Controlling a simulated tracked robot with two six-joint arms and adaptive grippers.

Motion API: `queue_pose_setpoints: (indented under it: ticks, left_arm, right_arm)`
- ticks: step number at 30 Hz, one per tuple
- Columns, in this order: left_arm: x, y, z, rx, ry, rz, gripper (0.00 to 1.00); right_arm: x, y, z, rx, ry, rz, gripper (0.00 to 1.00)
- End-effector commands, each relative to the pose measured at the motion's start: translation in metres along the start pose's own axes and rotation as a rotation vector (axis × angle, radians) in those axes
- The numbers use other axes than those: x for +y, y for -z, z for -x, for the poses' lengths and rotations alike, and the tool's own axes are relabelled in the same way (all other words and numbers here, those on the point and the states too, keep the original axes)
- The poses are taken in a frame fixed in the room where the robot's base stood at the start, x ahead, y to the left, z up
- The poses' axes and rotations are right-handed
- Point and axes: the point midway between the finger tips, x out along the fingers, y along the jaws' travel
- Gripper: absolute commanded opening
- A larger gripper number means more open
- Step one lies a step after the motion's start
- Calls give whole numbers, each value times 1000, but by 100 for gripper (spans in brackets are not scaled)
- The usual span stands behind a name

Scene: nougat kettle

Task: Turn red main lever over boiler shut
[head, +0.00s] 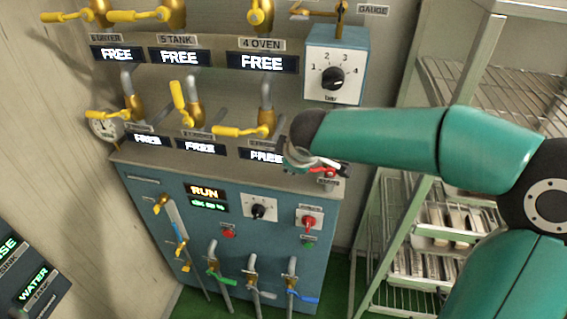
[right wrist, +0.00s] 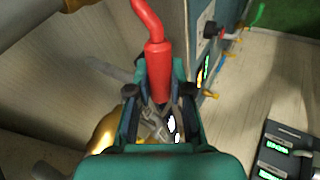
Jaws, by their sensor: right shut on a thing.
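The red lever (right wrist: 158,62) has a thick round handle and a bent end, and it runs up between the fingers of my right gripper (right wrist: 161,95) in the right wrist view. The gripper is shut on it. In the head view my right gripper (head: 303,158) is over the top right of the blue boiler cabinet (head: 160,240), and only a small red part of the lever (head: 329,170) shows beside it. My wrist hides most of the lever and its valve there. My left gripper is not in view.
Yellow-handled valves (head: 240,131) and FREE displays (head: 262,62) line the panel left of my right arm. A grey dial box (head: 335,65) stands just above my wrist. A wire shelf rack (head: 440,262) is at the right, behind my arm.

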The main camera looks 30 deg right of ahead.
Motion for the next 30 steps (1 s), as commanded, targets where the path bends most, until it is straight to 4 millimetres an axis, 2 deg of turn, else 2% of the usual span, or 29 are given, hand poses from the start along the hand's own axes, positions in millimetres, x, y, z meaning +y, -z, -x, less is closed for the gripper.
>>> queue_pose_setpoints:
  ticks: [15,30]
  left_arm:
    - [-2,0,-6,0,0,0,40]
    - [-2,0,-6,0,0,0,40]
  right_arm:
    - [-12,-3,-19,-219,-3,142,0]
    - [-14,-5,-21,-256,-3,167,0]
